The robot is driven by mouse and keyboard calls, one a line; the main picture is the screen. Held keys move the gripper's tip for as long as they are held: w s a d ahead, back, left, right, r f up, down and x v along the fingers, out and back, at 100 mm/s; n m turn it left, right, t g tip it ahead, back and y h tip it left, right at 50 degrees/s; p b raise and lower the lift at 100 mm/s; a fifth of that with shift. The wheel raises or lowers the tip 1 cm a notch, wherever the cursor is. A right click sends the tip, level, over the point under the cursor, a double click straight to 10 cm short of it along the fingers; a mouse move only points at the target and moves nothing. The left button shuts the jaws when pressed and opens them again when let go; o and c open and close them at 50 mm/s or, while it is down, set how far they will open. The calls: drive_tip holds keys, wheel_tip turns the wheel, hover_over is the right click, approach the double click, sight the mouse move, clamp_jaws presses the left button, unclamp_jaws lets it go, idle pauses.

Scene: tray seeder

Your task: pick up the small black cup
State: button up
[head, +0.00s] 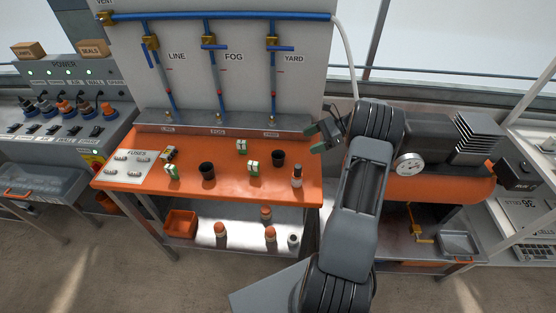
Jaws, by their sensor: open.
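Two small black cups stand upright on the orange tabletop (235,184). One black cup (207,170) is left of the middle, and the other black cup (278,158) is farther back and to the right. They look close in size; I cannot tell which is smaller. My gripper (315,139) is open and empty, with dark greenish fingertips, up and to the right of the right-hand cup and apart from it. My arm comes in from the lower right and covers the area right of the table.
A dark bottle (297,175) stands near the table's right edge. A fuse panel (130,167) lies at the left. Behind rises a panel with blue pipes (215,16). An orange tank (440,185) is at right.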

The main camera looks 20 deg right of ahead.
sight(278, 155)
drive_tip(key=shift+w+a+f, duration=0.1)
drive_tip(key=shift+f, duration=0.2)
drive_tip(key=p+x, duration=0.1)
drive_tip(key=x, duration=0.6)
drive_tip(key=shift+w+a+f, duration=0.15)
drive_tip(key=shift+a, duration=0.15)
drive_tip(key=shift+p+x, duration=1.05)
drive_tip(key=shift+x, duration=1.6)
drive_tip(key=shift+c, duration=0.3)
drive_tip(key=c, duration=0.9)
